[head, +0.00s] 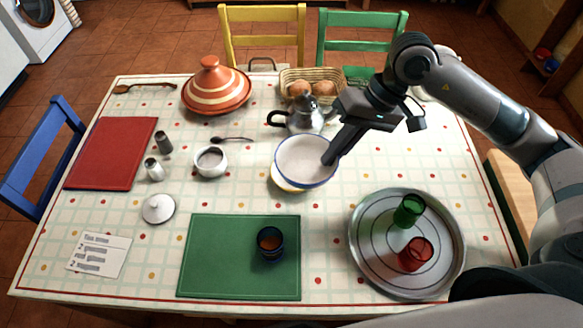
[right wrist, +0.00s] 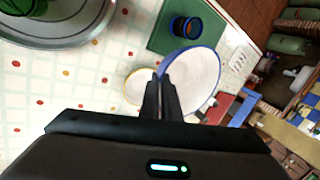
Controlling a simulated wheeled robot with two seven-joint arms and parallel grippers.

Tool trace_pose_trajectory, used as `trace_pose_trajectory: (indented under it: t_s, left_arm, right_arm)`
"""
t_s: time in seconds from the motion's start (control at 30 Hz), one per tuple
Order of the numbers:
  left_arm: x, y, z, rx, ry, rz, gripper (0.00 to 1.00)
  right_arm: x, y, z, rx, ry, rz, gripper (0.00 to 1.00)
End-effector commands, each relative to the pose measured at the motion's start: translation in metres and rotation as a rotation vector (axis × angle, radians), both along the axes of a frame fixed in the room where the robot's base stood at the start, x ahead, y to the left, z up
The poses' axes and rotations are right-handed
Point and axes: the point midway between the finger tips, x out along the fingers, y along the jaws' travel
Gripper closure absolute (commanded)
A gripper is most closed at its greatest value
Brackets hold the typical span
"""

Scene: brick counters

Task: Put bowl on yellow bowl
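A white bowl with a blue rim (head: 304,160) is held in the air near the middle of the table. My right gripper (head: 331,158) is shut on its right wall; the right wrist view shows the fingers (right wrist: 160,97) pinching the rim of the bowl (right wrist: 195,80). The yellow bowl (head: 283,184) is below it, mostly hidden, with only its near-left edge showing in the head view. In the right wrist view the yellow-rimmed bowl (right wrist: 138,86) shows beside the fingers, apart from the held bowl. My left gripper is not in view.
A metal teapot (head: 305,117) and bread basket (head: 312,88) stand behind the bowls. A lidless sugar pot (head: 210,161) is to the left. A round tray (head: 358,268) with green and red glasses is at the right front. A dark cup (head: 270,242) stands on the green mat (head: 215,260).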

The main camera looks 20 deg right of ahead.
Motion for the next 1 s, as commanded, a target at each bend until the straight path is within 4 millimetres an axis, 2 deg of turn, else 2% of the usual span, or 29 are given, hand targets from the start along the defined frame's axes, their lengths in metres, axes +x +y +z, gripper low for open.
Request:
trace_pose_trajectory:
  t_s: [0.17, 0.27, 0.47, 0.7, 0.8, 1.0]
  left_arm:
    - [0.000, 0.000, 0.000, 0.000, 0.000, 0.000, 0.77]
    - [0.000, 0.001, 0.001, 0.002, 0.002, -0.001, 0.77]
    - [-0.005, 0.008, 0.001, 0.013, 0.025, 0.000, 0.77]
    - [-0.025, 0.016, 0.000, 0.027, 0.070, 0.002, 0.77]
    - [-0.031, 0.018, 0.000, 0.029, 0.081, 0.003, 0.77]
    - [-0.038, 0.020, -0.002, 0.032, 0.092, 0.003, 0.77]
  right_arm:
    - [0.000, -0.002, 0.000, 0.000, 0.000, -0.013, 1.00]
    - [0.000, -0.010, -0.002, -0.001, 0.004, -0.062, 1.00]
    - [-0.001, -0.043, -0.007, -0.002, 0.013, -0.275, 1.00]
    - [-0.002, -0.084, -0.006, 0.000, 0.006, -0.534, 1.00]
    - [-0.002, -0.092, -0.004, 0.003, 0.000, -0.584, 1.00]
    - [-0.002, -0.094, -0.004, 0.007, -0.001, -0.602, 1.00]
